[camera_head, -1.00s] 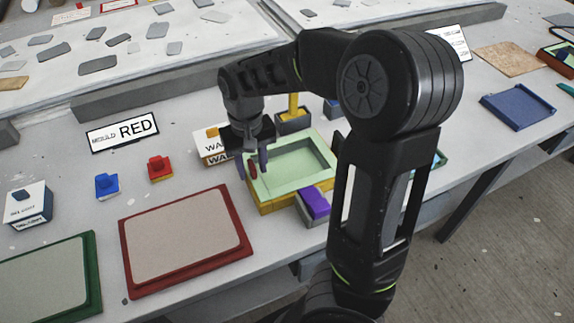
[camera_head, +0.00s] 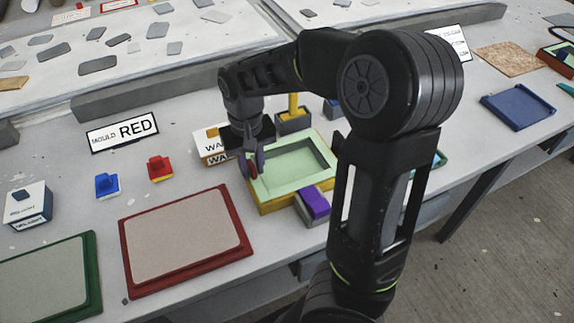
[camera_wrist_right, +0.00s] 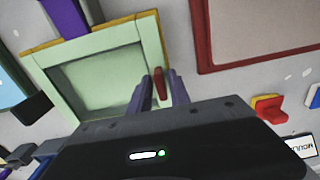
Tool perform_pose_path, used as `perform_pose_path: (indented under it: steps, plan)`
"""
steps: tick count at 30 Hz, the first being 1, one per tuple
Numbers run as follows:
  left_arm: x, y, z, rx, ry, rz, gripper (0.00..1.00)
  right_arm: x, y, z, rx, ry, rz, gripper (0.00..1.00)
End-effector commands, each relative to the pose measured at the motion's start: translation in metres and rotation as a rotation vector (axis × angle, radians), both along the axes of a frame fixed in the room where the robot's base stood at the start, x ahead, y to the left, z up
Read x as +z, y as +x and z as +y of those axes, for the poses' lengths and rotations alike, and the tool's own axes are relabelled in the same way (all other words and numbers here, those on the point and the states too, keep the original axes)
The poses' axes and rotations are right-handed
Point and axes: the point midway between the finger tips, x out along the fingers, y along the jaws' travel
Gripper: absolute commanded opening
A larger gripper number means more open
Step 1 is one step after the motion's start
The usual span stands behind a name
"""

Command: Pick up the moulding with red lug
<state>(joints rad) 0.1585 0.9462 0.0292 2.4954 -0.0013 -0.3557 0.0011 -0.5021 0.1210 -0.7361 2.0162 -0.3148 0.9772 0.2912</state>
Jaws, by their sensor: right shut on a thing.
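The light green moulding (camera_head: 308,139) is a shallow rectangular tray resting on a yellow mould (camera_head: 272,209). It also shows in the right wrist view (camera_wrist_right: 90,112). Its red lug (camera_head: 252,170) is at its left side. My right gripper (camera_head: 252,166) is shut on the red lug; in the right wrist view the lug (camera_wrist_right: 159,84) stands between the two purple-grey fingers. The gripper hides part of the moulding's left edge. My left gripper is not in view.
A purple block (camera_head: 316,203) sits against the mould's front. A red-framed panel (camera_head: 250,251) lies at the front left. A red piece (camera_head: 159,168) and a blue piece (camera_head: 107,186) stand further left. A blue tray (camera_head: 518,108) is at right.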

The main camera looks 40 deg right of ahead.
Motion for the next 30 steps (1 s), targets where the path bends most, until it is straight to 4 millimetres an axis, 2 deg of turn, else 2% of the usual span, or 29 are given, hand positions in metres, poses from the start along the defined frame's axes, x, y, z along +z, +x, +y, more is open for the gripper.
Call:
perform_pose_path:
  steps: [8, 13, 17, 24, 30]
  plan:
    - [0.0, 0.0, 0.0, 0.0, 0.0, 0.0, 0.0, 0.001, 0.0, 0.0, 0.0, 0.0, -0.001, 0.0]
    - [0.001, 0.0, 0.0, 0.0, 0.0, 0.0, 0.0, 0.011, 0.001, 0.0, 0.001, 0.002, -0.004, 0.0]
    - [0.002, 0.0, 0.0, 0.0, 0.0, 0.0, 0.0, 0.031, 0.001, 0.0, 0.0, 0.001, -0.006, 0.0]
    - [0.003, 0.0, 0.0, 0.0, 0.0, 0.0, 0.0, 0.077, 0.001, 0.0, 0.0, 0.001, -0.005, 0.0]
    - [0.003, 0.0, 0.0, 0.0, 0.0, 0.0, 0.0, 0.099, 0.0, 0.0, 0.0, 0.0, -0.001, 0.0]
